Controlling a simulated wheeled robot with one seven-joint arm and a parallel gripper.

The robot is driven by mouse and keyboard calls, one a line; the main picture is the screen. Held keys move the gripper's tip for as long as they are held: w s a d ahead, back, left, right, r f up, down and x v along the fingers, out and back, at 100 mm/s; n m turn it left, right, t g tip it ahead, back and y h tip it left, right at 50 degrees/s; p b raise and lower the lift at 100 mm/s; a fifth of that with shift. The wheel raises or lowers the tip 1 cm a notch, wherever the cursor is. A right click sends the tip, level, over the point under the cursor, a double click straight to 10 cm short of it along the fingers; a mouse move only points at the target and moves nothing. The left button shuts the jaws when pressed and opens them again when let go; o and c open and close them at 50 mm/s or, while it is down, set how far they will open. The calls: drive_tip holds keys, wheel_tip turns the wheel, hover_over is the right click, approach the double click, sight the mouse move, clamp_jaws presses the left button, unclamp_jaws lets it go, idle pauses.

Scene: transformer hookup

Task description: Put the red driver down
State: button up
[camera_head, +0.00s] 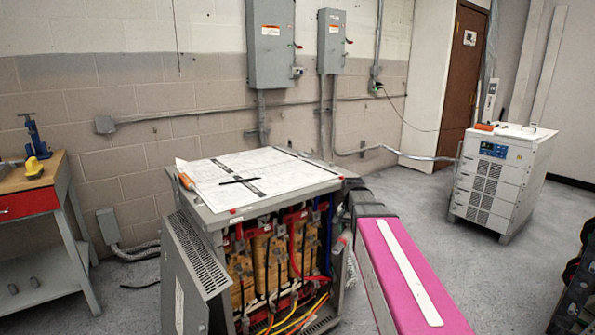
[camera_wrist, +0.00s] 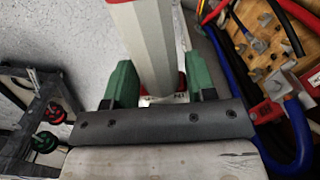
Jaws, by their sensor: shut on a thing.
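My gripper (camera_wrist: 160,90) has two green fingers, seen in the wrist view. A pale grey body runs up between them, with bits of red at its base. The red driver (camera_wrist: 181,84) shows only as this small red part in the grip; most of it is hidden, and I cannot tell whether the grey body belongs to it. The gripper is beside the transformer's open front, with wires to its right.
A black pen-like item (camera_head: 240,180) lies on the papers. A white wheeled unit (camera_head: 492,185) stands at right. Wires (camera_head: 295,316) hang from the cabinet's open front.

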drive_tip(key=s+r+n, duration=0.5)
drive_tip(key=r+n, duration=0.1)
drive_tip(key=r, duration=0.3)
drive_tip(key=w+a+r+m, duration=0.3)
drive_tip(key=a+r+m, duration=0.2)
drive_tip(key=a+r, duration=0.5)
drive_tip(key=w+a+r+m, duration=0.3)
drive_tip(key=a+r+m, duration=0.3)
drive_tip(key=a+r, duration=0.4)
hover_over(315, 186)
wheel_tip(315, 186, down, 8)
drive_tip(key=shift+d+f, duration=0.1)
drive_tip(key=shift+s+f, duration=0.1)
drive_tip(key=shift+f, duration=1.9)
drive_tip(key=o, duration=1.1)
wheel_tip(315, 186, up, 12)
